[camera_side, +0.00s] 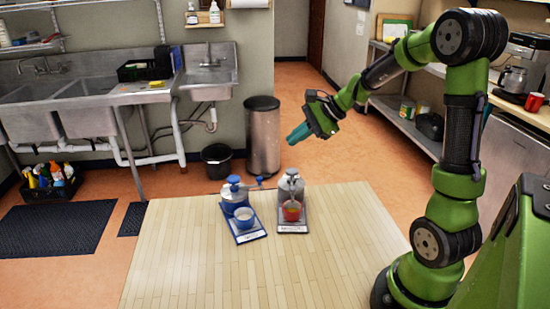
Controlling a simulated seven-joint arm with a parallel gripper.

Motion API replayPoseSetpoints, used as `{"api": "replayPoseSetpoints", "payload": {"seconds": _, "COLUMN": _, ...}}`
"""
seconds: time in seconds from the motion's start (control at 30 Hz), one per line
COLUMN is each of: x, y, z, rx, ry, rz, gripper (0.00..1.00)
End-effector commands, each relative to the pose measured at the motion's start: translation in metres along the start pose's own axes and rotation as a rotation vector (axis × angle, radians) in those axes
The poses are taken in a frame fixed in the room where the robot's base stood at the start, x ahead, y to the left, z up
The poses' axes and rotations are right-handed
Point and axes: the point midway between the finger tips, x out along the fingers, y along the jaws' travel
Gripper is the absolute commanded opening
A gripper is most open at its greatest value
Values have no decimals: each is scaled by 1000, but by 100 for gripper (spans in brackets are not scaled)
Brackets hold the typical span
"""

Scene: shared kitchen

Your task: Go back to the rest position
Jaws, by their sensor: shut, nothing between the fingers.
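My gripper (299,134) is at the end of my green and black arm, raised above the far right part of the wooden table (180,270). Its teal fingers point down and to the left. It is shut and empty, clear of everything on the table.
A blue grinder-like device (233,190) stands on a blue base with a white cup (244,217) at its front. To its right, a grey device (291,184) stands on a grey base with a red cup (291,210). The table's front and left are clear. A steel bin (262,140) stands behind.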

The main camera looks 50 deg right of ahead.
Motion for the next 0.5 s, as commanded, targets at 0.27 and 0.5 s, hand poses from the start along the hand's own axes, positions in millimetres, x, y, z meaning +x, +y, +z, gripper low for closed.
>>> {"api": "replayPoseSetpoints", "payload": {"seconds": 0.27, "x": 0, "y": 1, "z": -1, "rx": -17, "ry": 5, "rz": 4, "gripper": 0}}
{"api": "replayPoseSetpoints", "payload": {"seconds": 0.5, "x": -10, "y": 53, "z": 26, "rx": -375, "ry": 69, "rz": 163, "gripper": 0}}
